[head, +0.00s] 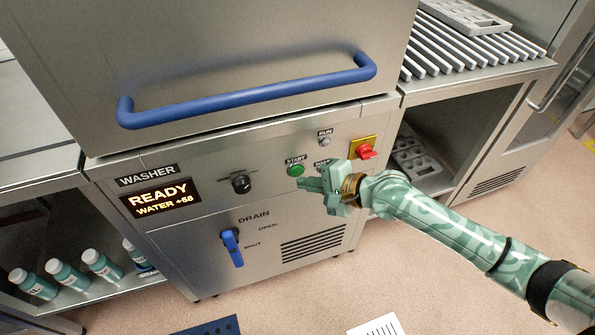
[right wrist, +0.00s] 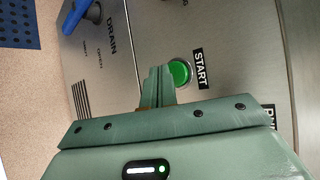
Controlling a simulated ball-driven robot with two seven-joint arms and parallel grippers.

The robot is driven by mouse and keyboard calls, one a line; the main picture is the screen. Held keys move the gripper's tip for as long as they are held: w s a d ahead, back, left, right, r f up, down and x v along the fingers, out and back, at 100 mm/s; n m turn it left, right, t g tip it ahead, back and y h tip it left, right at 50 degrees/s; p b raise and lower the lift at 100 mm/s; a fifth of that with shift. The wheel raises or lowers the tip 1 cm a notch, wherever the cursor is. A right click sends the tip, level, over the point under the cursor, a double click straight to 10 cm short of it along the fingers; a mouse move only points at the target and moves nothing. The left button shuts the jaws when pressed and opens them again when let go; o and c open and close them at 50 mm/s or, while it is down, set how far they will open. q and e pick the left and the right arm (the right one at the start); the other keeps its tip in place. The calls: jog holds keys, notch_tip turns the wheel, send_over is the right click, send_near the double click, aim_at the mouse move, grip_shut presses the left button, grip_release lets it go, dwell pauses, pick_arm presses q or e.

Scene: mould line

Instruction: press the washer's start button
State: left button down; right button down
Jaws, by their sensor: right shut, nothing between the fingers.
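The washer (head: 190,235) is a steel machine with a blue bar handle (head: 250,95) on its hood. Its display (head: 160,201) reads READY, WATER +58. The green start button (head: 295,170) sits on the front panel under a START label. It also shows in the right wrist view (right wrist: 179,73), lit green, beside the fingertips. My right gripper (head: 303,184) is shut and empty, its fingertips just below the button in the head view. In the right wrist view the fingers (right wrist: 158,75) partly overlap the button's edge; I cannot tell whether they touch it. My left gripper is not in view.
A black knob (head: 241,184), a RUN lamp (head: 325,141) and a red switch on a yellow plate (head: 365,151) are nearby. A blue drain lever (head: 232,247) is below, near SHUT. Bottles (head: 102,265) stand on the lower left shelf. A slatted rack (head: 470,50) is at right.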

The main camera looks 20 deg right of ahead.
jog(key=shift+w, duration=0.15)
jog(key=shift+w, duration=0.3)
jog(key=shift+w, duration=0.4)
dwell(1.1)
jog(key=shift+s+p, duration=0.85)
jog(key=shift+p, duration=0.05)
